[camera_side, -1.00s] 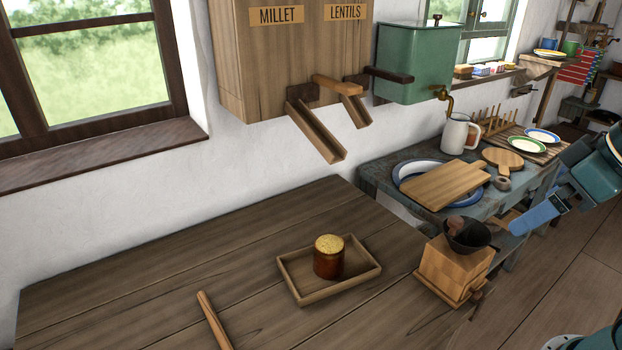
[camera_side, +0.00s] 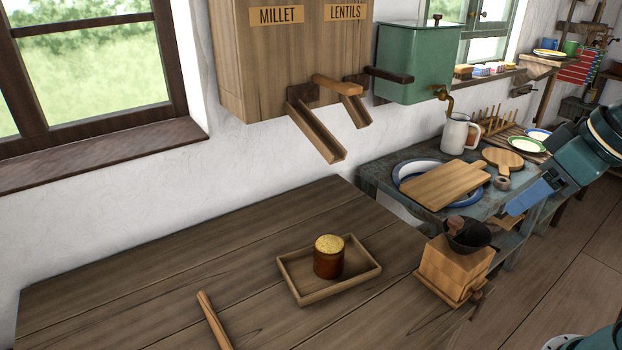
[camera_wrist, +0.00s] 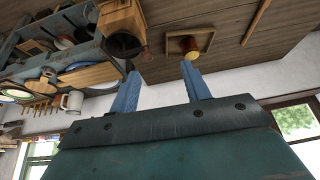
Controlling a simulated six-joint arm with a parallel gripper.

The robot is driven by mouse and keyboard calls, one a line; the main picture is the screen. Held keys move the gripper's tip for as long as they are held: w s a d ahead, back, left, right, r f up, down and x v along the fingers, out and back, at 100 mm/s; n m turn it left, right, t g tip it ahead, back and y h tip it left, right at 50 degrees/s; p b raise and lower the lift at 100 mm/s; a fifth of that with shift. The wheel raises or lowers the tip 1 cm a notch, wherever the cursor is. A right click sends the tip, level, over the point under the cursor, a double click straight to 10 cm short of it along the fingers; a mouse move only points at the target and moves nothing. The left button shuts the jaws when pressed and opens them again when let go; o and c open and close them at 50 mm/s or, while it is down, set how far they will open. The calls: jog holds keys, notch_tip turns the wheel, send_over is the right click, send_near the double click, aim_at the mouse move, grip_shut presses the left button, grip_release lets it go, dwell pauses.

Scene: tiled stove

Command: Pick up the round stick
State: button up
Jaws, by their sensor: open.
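The round stick (camera_side: 214,320) is a thin light-brown rod lying on the wooden table near the front left in the side view, its near end cut off by the frame edge. It also shows in the wrist view (camera_wrist: 257,22) at the upper right. My gripper (camera_side: 518,206) is at the right in the side view, beyond the coffee grinder and well away from the stick. In the wrist view its two blue fingers (camera_wrist: 159,70) are apart with nothing between them.
A wooden tray (camera_side: 295,292) holding a brown jar (camera_side: 328,262) lies between the stick and the coffee grinder (camera_side: 455,268). Chutes (camera_side: 318,132) hang from the wall bin above the table. The table around the stick is clear.

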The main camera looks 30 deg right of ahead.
jog(key=w+a+f+g, duration=0.1)
jog(key=w+a+g, duration=0.2)
jog(key=w+a, duration=1.4)
jog(key=w+a+f+g, duration=0.1)
jog(key=a+f, duration=0.7)
jog(key=a, duration=0.3)
jog(key=w+a+f+g, duration=0.1)
jog(key=a+f, duration=0.8)
jog(key=a, duration=0.2)
jog(key=shift+w+a, duration=0.15)
jog(key=shift+w, duration=0.1)
notch_tip(320, 180, down, 8)
jog(key=shift+f, duration=0.25)
